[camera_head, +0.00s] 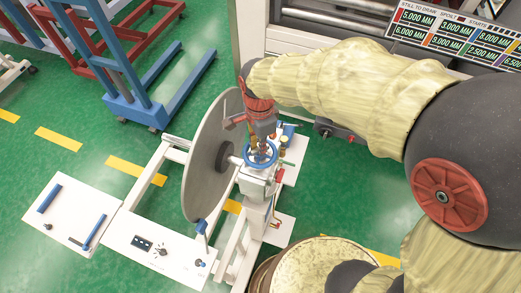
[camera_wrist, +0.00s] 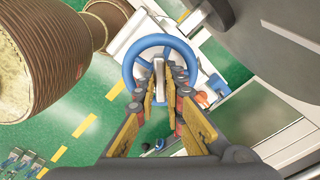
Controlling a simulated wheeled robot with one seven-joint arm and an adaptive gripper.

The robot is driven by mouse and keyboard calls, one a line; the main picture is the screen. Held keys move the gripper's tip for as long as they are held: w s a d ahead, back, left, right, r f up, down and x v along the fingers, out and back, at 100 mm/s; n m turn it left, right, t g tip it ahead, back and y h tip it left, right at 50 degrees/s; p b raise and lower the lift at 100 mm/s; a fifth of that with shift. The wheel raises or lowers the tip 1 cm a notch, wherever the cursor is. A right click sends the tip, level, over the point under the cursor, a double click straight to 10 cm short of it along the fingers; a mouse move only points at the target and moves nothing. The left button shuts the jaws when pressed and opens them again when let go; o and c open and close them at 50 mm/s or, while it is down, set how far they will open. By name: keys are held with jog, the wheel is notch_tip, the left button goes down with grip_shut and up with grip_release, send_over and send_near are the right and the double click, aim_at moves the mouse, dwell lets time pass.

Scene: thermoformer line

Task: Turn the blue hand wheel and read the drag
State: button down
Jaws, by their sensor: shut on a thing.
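The blue hand wheel (camera_head: 247,154) sits on top of a white housing (camera_head: 254,187) beside a large grey disc (camera_head: 205,160). My gripper (camera_head: 263,143) reaches down onto the wheel from above. In the wrist view the blue rim (camera_wrist: 128,66) forms a ring beyond the fingertips. There my gripper (camera_wrist: 160,82) is shut on the wheel, its two fingers on either side of a pale part inside the ring. The fingertips hide some of the wheel's middle, and I cannot tell whether that part is a spoke or the hub.
A display (camera_head: 460,33) at the top right shows several values in MM under "STILL TO DRAW". White panels (camera_head: 160,247) with a knob and blue bars lie at the lower left. A blue frame (camera_head: 130,105) stands behind.

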jog(key=shift+m, duration=1.4)
jog(key=shift+m, duration=0.5)
jog(key=c, duration=1.9)
grip_release()
jog(key=shift+o, duration=0.5)
jog(key=shift+r, duration=0.1)
notch_tip(320, 180, up, 12)
